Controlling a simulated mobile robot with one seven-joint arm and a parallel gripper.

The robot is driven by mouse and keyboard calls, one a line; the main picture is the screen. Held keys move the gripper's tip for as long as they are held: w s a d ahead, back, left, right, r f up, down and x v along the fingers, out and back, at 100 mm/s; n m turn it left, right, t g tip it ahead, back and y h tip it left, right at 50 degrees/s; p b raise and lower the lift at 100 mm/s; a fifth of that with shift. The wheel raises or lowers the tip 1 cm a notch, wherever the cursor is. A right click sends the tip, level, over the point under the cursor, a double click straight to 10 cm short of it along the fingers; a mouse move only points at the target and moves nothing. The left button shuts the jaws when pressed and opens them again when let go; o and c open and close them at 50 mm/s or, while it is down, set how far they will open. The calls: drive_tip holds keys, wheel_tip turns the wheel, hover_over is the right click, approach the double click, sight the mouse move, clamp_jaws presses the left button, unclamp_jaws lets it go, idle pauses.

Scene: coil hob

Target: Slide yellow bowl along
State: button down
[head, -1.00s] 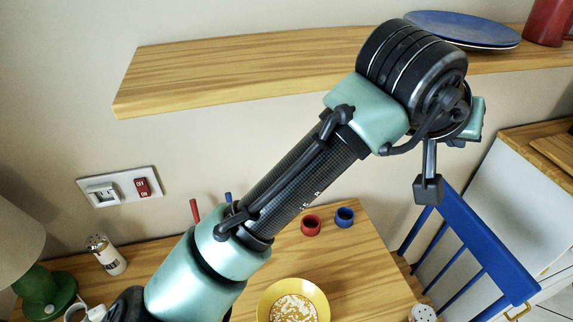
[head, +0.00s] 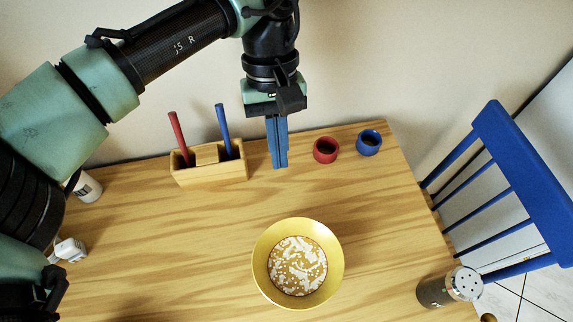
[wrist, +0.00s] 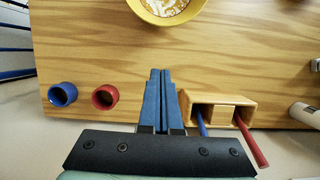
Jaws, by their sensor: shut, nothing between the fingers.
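The yellow bowl (head: 333,243) sits upright on the wooden table, right of the picture's middle and low in the head view, with white bits over its bottom. In the wrist view only part of the bowl (wrist: 184,16) shows at the top edge. My gripper (head: 279,166) points down with its blue fingers closed together and nothing between them. It is apart from the bowl, toward the wall side of the table. In the wrist view the fingertips (wrist: 160,72) lie below the bowl with bare wood between.
A wooden holder (head: 210,175) with a red and a blue stick stands left of my gripper. A red cup (head: 326,151) and a blue cup (head: 369,143) stand to its right. A shaker (head: 448,287) is at the right edge, near a blue chair (head: 520,170). Wood around the bowl is clear.

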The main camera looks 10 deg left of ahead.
sight(304, 295)
drive_tip(key=b+x, duration=0.1)
drive_tip(key=x, duration=0.3)
drive_tip(key=b+x, duration=0.1)
drive_tip(key=x, duration=0.4)
drive_tip(key=shift+s, duration=0.25)
drive_tip(key=shift+s+d, duration=0.3)
drive_tip(key=shift+s, duration=0.65)
drive_tip(key=shift+s+d+r, duration=0.1)
drive_tip(key=shift+s+d, duration=0.2)
drive_tip(key=shift+s, duration=0.6)
drive_tip(key=s+d+p, duration=0.1)
drive_tip(key=s+p, duration=0.1)
drive_tip(key=s, duration=0.1)
drive_tip(key=s+d+p, duration=0.1)
drive_tip(key=s+p, duration=0.2)
drive_tip(key=s, duration=0.1)
drive_tip(key=s+d+p, duration=0.1)
drive_tip(key=s+p, duration=0.1)
drive_tip(key=s, duration=0.1)
drive_tip(key=shift+s+d+r, duration=0.15)
drive_tip(key=shift+s+d, duration=0.05)
drive_tip(key=shift+s, duration=0.15)
drive_tip(key=shift+s+d, duration=0.1)
drive_tip(key=shift+s, duration=0.15)
drive_tip(key=shift+w, duration=0.1)
